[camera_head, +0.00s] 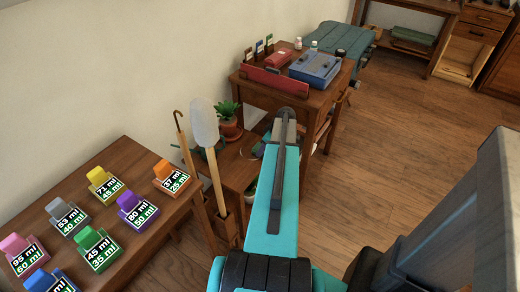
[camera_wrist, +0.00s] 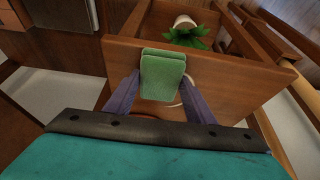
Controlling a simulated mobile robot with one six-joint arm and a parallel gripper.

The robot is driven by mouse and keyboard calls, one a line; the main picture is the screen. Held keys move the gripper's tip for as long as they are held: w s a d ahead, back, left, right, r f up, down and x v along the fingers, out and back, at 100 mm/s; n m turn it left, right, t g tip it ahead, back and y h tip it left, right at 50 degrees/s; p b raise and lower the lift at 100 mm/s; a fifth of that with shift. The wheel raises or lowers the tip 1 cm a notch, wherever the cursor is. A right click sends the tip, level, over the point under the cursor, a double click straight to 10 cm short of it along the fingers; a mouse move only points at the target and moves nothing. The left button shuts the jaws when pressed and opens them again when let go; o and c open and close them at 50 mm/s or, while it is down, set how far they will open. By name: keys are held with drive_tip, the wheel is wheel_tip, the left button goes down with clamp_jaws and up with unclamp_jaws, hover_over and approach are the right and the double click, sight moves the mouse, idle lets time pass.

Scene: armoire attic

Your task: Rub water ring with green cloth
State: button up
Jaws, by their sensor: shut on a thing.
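My gripper (camera_wrist: 161,88) is shut on a folded green cloth (camera_wrist: 162,72), seen between its two purple fingers in the wrist view. The cloth hangs over a brown wooden surface (camera_wrist: 235,68); I cannot tell whether it touches. A pale curved line, possibly part of the water ring (camera_wrist: 181,98), shows beside the cloth, mostly hidden by the cloth and my gripper. In the head view my arm covers most of the gripper and part of the low wooden table (camera_head: 233,172).
A potted plant (camera_head: 230,122) stands on the low table; it also shows in the wrist view (camera_wrist: 187,34). A brush-like tool (camera_head: 205,125) stands left of my arm. Colored labelled blocks (camera_head: 104,184) cover the left table. A desk (camera_head: 280,84) holds a blue box (camera_head: 315,67).

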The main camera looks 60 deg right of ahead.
sight(253, 149)
drive_tip(key=shift+s, duration=0.3)
drive_tip(key=shift+f, duration=0.1)
drive_tip(key=shift+a, duration=1.45)
drive_tip(key=shift+w, duration=0.15)
drive_tip(key=shift+w+b, duration=0.45)
drive_tip(key=shift+w, duration=1.2)
drive_tip(key=shift+w, duration=0.1)
drive_tip(key=shift+w, duration=1.7)
